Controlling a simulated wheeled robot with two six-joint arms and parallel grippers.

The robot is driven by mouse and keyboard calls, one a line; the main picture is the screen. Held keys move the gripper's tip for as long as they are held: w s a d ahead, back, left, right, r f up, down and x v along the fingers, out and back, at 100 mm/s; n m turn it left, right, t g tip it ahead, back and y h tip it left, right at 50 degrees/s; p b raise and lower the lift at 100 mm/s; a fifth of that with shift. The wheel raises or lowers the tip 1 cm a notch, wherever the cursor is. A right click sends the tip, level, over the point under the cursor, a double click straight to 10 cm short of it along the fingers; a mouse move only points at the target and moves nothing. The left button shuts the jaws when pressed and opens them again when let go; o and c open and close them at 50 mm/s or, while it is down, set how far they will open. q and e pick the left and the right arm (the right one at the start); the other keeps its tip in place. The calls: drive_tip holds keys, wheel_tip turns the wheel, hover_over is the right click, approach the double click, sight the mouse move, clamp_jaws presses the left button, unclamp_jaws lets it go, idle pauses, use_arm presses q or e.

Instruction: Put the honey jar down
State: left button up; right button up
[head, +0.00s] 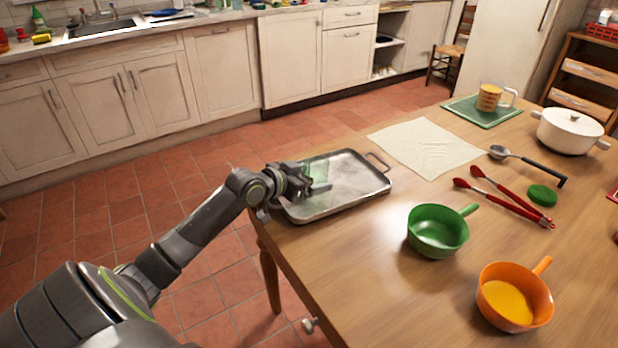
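A clear, pale green glass jar (321,172), which I take for the honey jar, is at the left end of a metal tray (352,192) on the wooden table. It looks roughly upright, and no honey shows in it. My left gripper (318,184) is at the jar, with a finger in front of its lower part. The gripper hides part of the jar, so I cannot tell whether the fingers press on it or whether its base touches the tray. My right gripper is not in view.
A green pan (437,231) and an orange pan with yellow-orange contents (507,303) stand near the front. A cloth (425,147), ladle (527,164), red tongs (504,198), green lid (543,195), measuring cup (489,98) and white pot (568,131) lie beyond. The tray's right part is clear.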

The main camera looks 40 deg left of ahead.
use_arm(q)
drive_tip(key=p+v, duration=0.2)
drive_tip(key=v, duration=0.8)
drive_tip(key=shift+s+a+r, duration=0.15)
drive_tip(key=shift+r, duration=0.05)
drive_tip(key=shift+p+v, duration=0.45)
drive_tip(key=shift+v, duration=0.35)
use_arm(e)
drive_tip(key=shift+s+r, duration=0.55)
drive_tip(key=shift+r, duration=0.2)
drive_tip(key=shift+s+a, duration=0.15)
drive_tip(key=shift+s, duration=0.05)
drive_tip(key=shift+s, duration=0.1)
